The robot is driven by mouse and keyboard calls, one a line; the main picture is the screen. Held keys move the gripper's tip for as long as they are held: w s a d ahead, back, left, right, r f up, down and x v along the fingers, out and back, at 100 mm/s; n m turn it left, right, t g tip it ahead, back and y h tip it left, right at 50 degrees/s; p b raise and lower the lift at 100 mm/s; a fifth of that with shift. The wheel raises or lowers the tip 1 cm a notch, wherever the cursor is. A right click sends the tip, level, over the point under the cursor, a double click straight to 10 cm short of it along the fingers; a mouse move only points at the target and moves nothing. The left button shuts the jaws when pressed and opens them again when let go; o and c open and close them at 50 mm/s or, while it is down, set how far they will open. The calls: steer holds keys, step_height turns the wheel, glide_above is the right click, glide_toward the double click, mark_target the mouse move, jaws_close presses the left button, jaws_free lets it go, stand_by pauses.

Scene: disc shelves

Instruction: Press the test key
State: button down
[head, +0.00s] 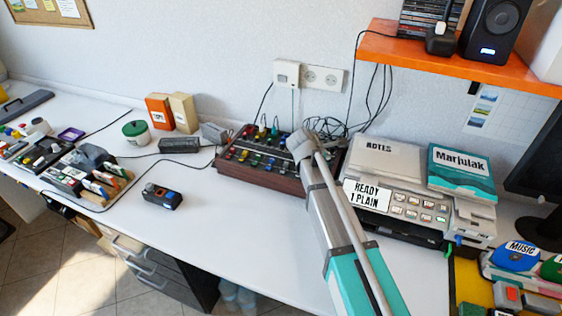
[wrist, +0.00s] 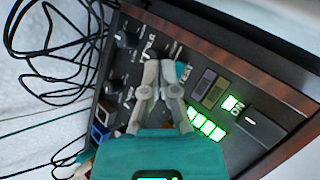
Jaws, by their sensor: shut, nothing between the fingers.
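My gripper (head: 304,146) reaches over the right end of a wood-sided mixer-like device (head: 262,176) in the head view. In the wrist view, the gripper (wrist: 162,66) is shut and empty, its fingertips over the dark control panel (wrist: 133,62). A small teal patch (wrist: 181,70), perhaps a key, shows just right of the fingertips, with white lettering too blurred to read surely. I cannot tell which key is the test key. Whether the fingertips touch the panel is also unclear. The fingers hide part of the panel.
Black knobs (wrist: 126,40), green lit bars (wrist: 207,128) and a black block (wrist: 262,126) surround the fingers. Loose black cables (head: 330,125) lie behind the device. A printer (head: 407,205) stands close on the right. The white desk (head: 215,225) is clear in front.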

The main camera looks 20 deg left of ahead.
steer(key=shift+f, duration=0.15)
steer(key=shift+f+b, duration=0.3)
steer(key=shift+b, duration=0.15)
steer(key=shift+f+b, duration=0.3)
stand_by(0.8)
steer(key=shift+r, duration=0.1)
steer(key=shift+r+p, duration=0.7)
steer(key=shift+p, duration=0.1)
steer(key=shift+r, duration=0.1)
step_height(320, 180, up, 6)
steer(key=p, duration=0.6)
stand_by(0.8)
